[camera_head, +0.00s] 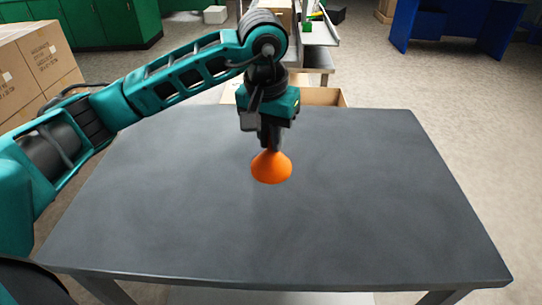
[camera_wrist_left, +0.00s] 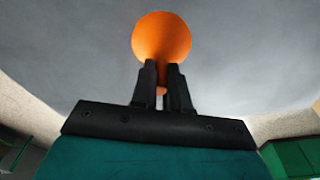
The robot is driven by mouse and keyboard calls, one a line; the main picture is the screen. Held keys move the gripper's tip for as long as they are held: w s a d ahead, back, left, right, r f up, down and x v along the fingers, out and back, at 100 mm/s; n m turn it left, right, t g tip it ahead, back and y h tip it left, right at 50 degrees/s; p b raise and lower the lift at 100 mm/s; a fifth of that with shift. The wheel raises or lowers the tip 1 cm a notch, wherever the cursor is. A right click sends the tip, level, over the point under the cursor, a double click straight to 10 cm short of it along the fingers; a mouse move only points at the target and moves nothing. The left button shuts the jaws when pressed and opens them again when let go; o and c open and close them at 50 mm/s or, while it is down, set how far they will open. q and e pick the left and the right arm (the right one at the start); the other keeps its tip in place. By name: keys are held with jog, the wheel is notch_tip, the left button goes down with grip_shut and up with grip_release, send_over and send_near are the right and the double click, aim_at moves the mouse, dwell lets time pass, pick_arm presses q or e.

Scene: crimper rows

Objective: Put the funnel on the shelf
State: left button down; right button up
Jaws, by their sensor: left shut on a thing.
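The orange funnel (camera_head: 271,168) hangs below my left gripper (camera_head: 270,143) over the middle of the dark grey table, wide end down. In the left wrist view the funnel (camera_wrist_left: 161,38) shows beyond the fingertips, and its narrow stem is between the two black fingers of my left gripper (camera_wrist_left: 162,80). The left gripper is shut on the stem. The head view does not clearly show whether the funnel's rim touches the tabletop. My right gripper is not in view. I cannot tell for sure which thing is the shelf.
The grey table (camera_head: 370,200) is otherwise bare. An open cardboard box (camera_head: 325,97) stands behind its far edge, and a metal rack (camera_head: 318,58) stands beyond. Cardboard boxes (camera_head: 40,60) are stacked at the left. Blue furniture (camera_head: 452,22) is at the back right.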

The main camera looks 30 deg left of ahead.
aim_at(270, 150)
pick_arm(q)
jog(key=shift+f, duration=2.3)
jog(key=shift+f+b, duration=0.2)
jog(key=shift+b, duration=0.25)
jog(key=c, duration=1.1)
grip_release()
jog(key=shift+r, duration=0.2)
